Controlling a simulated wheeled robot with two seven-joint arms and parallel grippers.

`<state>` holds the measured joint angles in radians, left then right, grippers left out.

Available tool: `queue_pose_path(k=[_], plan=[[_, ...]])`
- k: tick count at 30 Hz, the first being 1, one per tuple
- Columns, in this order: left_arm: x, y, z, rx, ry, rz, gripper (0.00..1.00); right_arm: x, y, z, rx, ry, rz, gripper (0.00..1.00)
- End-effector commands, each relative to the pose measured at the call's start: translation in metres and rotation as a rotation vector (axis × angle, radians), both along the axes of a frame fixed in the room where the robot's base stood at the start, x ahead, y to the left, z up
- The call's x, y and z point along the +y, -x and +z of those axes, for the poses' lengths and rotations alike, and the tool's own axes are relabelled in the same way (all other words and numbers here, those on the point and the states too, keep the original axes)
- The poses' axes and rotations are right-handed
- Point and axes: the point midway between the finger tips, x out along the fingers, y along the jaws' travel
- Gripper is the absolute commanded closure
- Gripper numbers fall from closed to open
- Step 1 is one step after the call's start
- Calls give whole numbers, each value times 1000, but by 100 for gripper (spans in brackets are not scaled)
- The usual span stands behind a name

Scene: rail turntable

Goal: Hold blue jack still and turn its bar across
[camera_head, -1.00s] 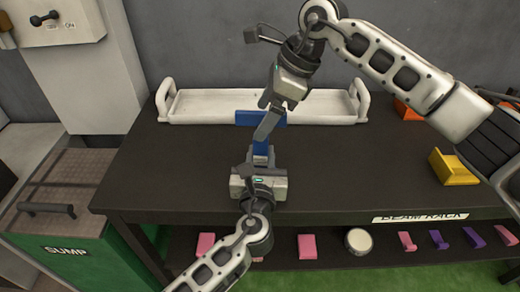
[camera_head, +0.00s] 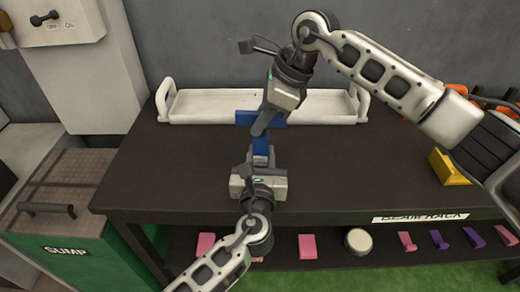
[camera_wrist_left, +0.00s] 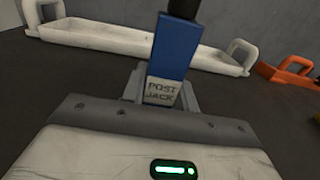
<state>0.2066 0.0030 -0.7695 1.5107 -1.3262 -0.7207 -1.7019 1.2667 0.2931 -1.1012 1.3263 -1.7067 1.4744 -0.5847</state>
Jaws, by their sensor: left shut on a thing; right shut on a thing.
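The blue jack (camera_head: 261,147) stands upright on the dark table. Its blue bar (camera_head: 245,118) shows at the top, lying roughly left to right behind my right gripper. In the left wrist view the blue post (camera_wrist_left: 172,50) carries a "POST JACK" label, with a dark part on top. My left gripper (camera_head: 260,163) is shut on the jack low down, from the front. My right gripper (camera_head: 260,130) reaches down from above and is shut on the bar. Its fingers hide the bar's middle, so the exact contact is hidden.
A white tray (camera_head: 190,106) with raised end handles lies behind the jack. A yellow block (camera_head: 449,168) and orange pieces lie at the right. A shelf below the front edge holds pink and purple pieces. The table is clear on both sides of the jack.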

Motion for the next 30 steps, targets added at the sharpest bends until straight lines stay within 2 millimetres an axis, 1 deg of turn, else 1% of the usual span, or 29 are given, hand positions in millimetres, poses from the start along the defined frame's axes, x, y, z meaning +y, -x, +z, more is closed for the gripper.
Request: queue_pose_path(k=[2,9,20,27,30], plan=[[0,0,0,0,0,0,100,0,0,0,0,2,30,100],[0,0,0,0,0,0,100,0,0,0,1,2,259,100],[0,0,0,0,0,0,100,0,0,0,2,2,305,100],[0,0,0,0,0,1,100,0,0,1,2,2,534,100],[0,0,0,0,0,1,100,0,0,0,1,1,572,100]])
